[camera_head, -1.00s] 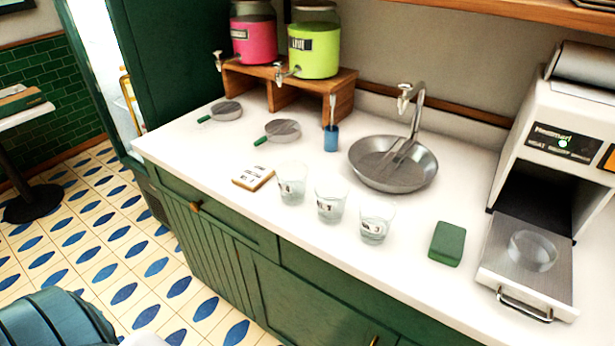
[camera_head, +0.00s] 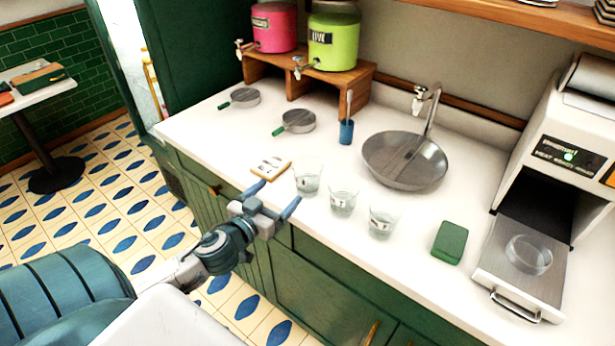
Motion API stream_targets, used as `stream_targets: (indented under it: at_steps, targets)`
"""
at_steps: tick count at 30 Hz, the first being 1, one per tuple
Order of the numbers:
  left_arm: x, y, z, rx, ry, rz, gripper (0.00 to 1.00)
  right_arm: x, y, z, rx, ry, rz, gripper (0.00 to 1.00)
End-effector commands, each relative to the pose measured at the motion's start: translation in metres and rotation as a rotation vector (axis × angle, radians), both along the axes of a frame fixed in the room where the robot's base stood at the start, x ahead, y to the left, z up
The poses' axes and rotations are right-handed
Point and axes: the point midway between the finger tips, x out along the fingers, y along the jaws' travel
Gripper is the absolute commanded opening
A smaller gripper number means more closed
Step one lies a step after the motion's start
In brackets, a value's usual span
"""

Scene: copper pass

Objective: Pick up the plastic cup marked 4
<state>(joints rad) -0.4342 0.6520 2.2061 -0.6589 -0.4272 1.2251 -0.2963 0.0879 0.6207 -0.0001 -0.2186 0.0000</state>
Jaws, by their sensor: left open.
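Three clear plastic cups with small dark marks stand in a slanting row near the counter's front edge: the left cup (camera_head: 308,180), the middle cup (camera_head: 342,200) and the right cup (camera_head: 382,222). The marks are too small to read surely now; I cannot tell for certain which is 4. My left gripper (camera_head: 272,199) is open and empty, its blue fingertips spread at the counter's front edge, left of and below the left cup in the picture. It appears apart from all the cups. My right gripper is not in view.
A small lettered card (camera_head: 271,167) lies left of the cups. Behind are a steel basin (camera_head: 405,160) with a tap and a blue holder (camera_head: 346,132). A green block (camera_head: 450,242) lies right of the cups, before a machine with a clear dish (camera_head: 529,254) on its tray.

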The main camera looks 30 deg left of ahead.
Motion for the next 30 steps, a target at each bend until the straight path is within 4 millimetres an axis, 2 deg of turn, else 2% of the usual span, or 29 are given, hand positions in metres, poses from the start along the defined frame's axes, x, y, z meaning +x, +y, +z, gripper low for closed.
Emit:
stream_targets:
  at_steps: [5,11,21,30]
  targets:
    - [0.009,-0.007,0.014,-0.010,-0.047,-0.101,0.83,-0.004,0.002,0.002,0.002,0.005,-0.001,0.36]
    - [0.027,-0.008,0.018,-0.017,-0.050,-0.109,0.83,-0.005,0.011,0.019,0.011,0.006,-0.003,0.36]
    - [0.060,-0.011,0.016,-0.016,-0.050,-0.111,0.83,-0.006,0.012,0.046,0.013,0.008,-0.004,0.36]
    - [0.071,-0.012,0.015,-0.016,-0.050,-0.111,0.83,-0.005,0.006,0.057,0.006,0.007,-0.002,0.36]
